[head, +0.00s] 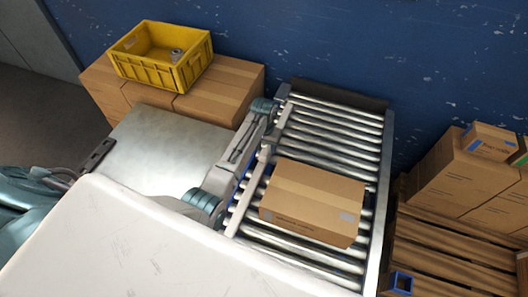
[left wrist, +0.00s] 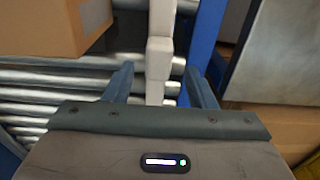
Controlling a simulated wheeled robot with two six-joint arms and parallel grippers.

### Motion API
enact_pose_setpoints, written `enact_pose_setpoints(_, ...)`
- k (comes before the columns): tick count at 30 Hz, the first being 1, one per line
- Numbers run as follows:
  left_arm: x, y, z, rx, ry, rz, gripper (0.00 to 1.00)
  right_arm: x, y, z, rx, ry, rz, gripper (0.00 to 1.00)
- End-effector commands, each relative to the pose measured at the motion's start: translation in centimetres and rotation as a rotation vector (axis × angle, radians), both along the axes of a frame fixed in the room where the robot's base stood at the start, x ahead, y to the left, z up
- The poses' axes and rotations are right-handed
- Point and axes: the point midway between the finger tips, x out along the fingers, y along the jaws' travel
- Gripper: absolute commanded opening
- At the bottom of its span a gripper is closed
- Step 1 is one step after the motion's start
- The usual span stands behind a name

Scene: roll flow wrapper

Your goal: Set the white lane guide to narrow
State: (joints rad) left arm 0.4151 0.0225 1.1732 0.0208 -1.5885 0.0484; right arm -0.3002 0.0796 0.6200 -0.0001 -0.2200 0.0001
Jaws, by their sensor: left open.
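The white lane guide (head: 249,190) runs along the left side of the roller conveyor (head: 335,130), a small gap left of a cardboard box (head: 312,198) on the rollers. In the left wrist view the guide (left wrist: 160,48) is an upright pale bar with a thicker block partway along. My left gripper (head: 270,132) is over the far part of the guide. Its two fingers (left wrist: 160,85) are open, one on each side of the bar, and look apart from it. The arm hides part of the guide in the head view. My right gripper is not in view.
A blue rail (left wrist: 203,40) runs beside the guide. A metal plate (head: 165,150) lies left of the conveyor. Behind it, a yellow crate (head: 150,72) stands on cartons (head: 225,90). Pallets and more boxes (head: 455,175) stand right. Several bare rollers lie beyond the box.

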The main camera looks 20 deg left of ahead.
Motion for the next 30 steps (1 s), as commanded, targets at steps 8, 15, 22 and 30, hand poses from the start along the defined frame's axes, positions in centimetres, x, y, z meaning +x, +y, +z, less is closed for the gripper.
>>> enact_pose_setpoints(8, 0.1, 0.0, 5.1, 0.0, -0.003, 0.0, 0.51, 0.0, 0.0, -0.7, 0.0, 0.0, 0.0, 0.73)
enact_pose_setpoints(15, 0.0, 0.0, 6.7, 0.0, 0.001, 0.0, 0.51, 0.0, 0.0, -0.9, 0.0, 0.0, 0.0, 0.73)
enact_pose_setpoints(22, 0.0, 0.0, 6.8, 0.0, 0.0, 0.0, 0.49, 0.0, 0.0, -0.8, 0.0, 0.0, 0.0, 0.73)
enact_pose_setpoints(30, 0.1, 2.0, 5.7, -0.047, 0.002, 0.214, 0.0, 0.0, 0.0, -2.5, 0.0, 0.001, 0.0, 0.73)
